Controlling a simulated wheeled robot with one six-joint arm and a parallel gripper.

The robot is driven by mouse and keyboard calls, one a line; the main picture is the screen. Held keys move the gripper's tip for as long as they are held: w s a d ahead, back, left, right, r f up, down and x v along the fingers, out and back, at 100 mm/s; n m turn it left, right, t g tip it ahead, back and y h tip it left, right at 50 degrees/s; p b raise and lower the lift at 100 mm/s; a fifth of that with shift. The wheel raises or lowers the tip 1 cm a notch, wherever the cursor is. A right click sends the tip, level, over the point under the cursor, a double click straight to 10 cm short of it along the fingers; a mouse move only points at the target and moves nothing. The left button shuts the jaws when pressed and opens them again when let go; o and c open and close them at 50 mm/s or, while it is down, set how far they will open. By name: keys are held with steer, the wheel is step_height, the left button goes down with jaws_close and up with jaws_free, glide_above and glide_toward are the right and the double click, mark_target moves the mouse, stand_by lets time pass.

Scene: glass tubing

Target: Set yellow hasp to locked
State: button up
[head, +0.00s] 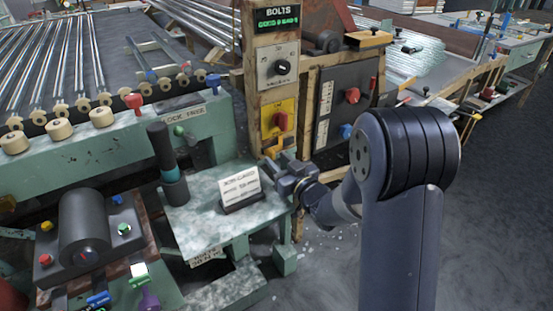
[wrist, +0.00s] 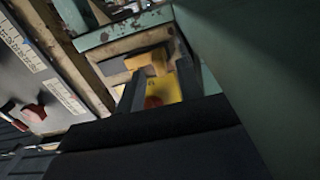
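A yellow block (wrist: 150,62), which appears to be the hasp, sits beside a yellow plate (wrist: 160,92) with a red knob (wrist: 153,102) in the wrist view. In the head view the yellow plate (head: 290,108) and its red knob (head: 281,122) are on a wooden post, with the yellow block (head: 271,150) low at its foot. My gripper (wrist: 160,68) has its two dark fingers apart, with the block and plate showing between them. In the head view my gripper (head: 280,164) is just below the block. Contact and the hasp's setting cannot be told.
Above the plate are a black dial (head: 282,68) and a BOLTS sign (head: 278,18). A dark panel (head: 345,100) with red and blue knobs stands to the right. A small table (head: 205,225) with a card holder (head: 241,190) lies left of my gripper. Open floor lies at right.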

steer(key=shift+x, duration=0.85)
steer(key=shift+c, duration=0.2)
jaws_close()
